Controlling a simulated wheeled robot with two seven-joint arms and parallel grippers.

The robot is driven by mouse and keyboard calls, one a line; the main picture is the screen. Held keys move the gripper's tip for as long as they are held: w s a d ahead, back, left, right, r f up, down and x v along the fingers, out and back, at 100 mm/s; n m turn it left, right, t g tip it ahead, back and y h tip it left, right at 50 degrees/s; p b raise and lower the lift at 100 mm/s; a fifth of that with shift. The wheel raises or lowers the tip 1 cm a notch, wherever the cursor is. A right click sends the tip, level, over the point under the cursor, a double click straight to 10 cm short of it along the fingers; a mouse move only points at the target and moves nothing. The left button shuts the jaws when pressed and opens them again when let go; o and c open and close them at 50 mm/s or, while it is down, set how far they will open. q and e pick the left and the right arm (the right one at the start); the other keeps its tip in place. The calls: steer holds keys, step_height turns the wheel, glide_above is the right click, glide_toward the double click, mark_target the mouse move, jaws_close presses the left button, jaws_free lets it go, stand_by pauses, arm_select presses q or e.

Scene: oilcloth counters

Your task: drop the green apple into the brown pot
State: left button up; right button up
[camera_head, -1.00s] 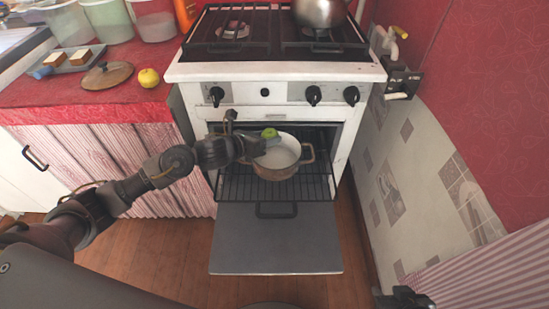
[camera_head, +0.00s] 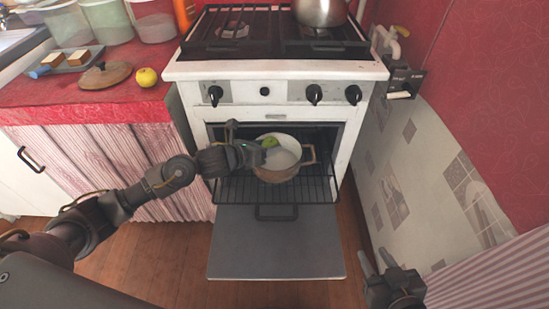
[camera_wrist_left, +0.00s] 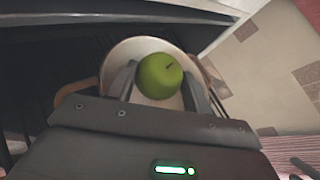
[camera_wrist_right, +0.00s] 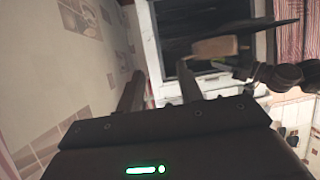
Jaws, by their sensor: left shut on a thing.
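The green apple (camera_head: 269,142) is between the fingers of my left gripper (camera_head: 262,148), over the left part of the brown pot's mouth. The left wrist view shows the apple (camera_wrist_left: 160,76) held between both fingers, with the pale inside of the pot (camera_wrist_left: 120,52) behind it. The brown pot (camera_head: 280,176) stands upright on the oven rack, its handle to the right. I cannot tell whether the apple is below the rim. My right gripper (camera_head: 388,268) is open and empty at the lower right, away from the pot, which shows in the right wrist view (camera_wrist_right: 214,48).
The oven door (camera_head: 275,245) is folded down in front of the rack (camera_head: 235,190). A yellow apple (camera_head: 146,77) and a lid (camera_head: 106,75) lie on the red counter (camera_head: 60,102). A metal kettle (camera_head: 320,12) sits on the stove. A tiled wall (camera_head: 400,190) bounds the right.

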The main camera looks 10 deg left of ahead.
arm_select(q)
steer(key=o, duration=1.1)
steer(key=shift+c, duration=0.2)
steer(key=shift+s, duration=0.1)
steer(key=shift+s+a+r, duration=0.15)
steer(key=shift+s+a, duration=0.1)
steer(key=shift+s, duration=0.05)
steer(key=p+v, duration=0.1)
steer(key=v, duration=0.8)
steer(key=shift+s+r, duration=0.2)
steer(key=shift+s, duration=0.15)
arm_select(e)
steer(key=s+d+f+g+h, duration=0.1)
steer(key=d+f+g, duration=0.1)
steer(key=f, duration=0.1)
steer(key=shift+s+d+m+h, duration=0.3)
steer(key=shift+s+m+h, duration=0.1)
arm_select(q)
steer(key=shift+a, duration=0.2)
